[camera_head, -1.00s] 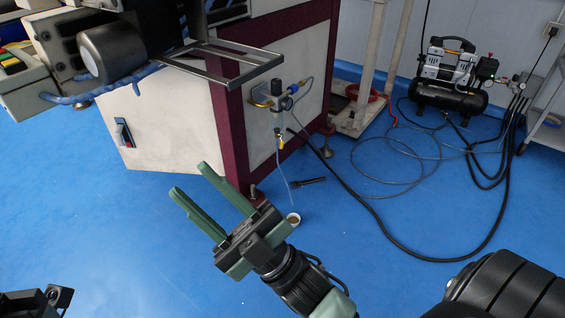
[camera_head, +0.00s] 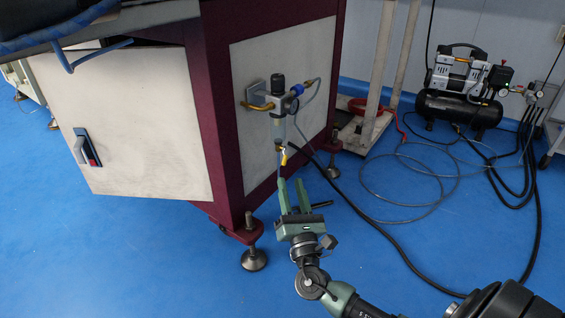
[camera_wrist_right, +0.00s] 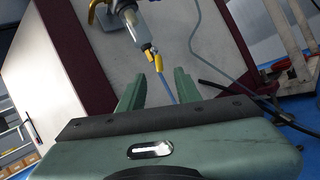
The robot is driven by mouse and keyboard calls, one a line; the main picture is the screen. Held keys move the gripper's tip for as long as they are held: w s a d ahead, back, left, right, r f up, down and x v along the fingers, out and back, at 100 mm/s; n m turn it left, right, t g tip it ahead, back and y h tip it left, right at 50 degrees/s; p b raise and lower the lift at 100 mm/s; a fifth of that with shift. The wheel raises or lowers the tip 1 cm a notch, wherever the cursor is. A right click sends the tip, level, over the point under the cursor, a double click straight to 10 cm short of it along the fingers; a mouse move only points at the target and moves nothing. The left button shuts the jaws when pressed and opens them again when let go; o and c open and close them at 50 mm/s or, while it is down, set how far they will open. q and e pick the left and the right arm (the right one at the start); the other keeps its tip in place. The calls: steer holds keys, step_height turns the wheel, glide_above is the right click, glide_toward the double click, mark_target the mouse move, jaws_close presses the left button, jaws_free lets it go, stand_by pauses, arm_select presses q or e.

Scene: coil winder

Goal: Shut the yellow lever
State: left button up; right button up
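The yellow lever (camera_head: 285,157) hangs at the bottom of the air filter unit (camera_head: 280,105) on the machine's side panel. It also shows in the right wrist view (camera_wrist_right: 158,62), just past my fingertips and slightly right of centre. My right gripper (camera_head: 292,182) is open, its two green fingers pointing up at the lever from just below. In the right wrist view the right gripper (camera_wrist_right: 156,85) has a clear gap between its fingers, with a thin blue tube behind it. Nothing is held. My left gripper is not in view.
The machine cabinet (camera_head: 125,120) with maroon frame stands on feet (camera_head: 254,259) at left and centre. A compressor (camera_head: 460,90) stands at the back right. Black hoses and a coiled clear tube (camera_head: 410,200) lie on the blue floor. The front left floor is free.

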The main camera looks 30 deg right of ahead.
mark_target(285, 163)
steer(key=b+x, duration=0.1)
steer(key=x, duration=0.5)
steer(key=shift+w+d+r+b, duration=0.1)
steer(key=shift+w+r+b, duration=0.15)
steer(key=shift+b, duration=0.15)
jaws_close()
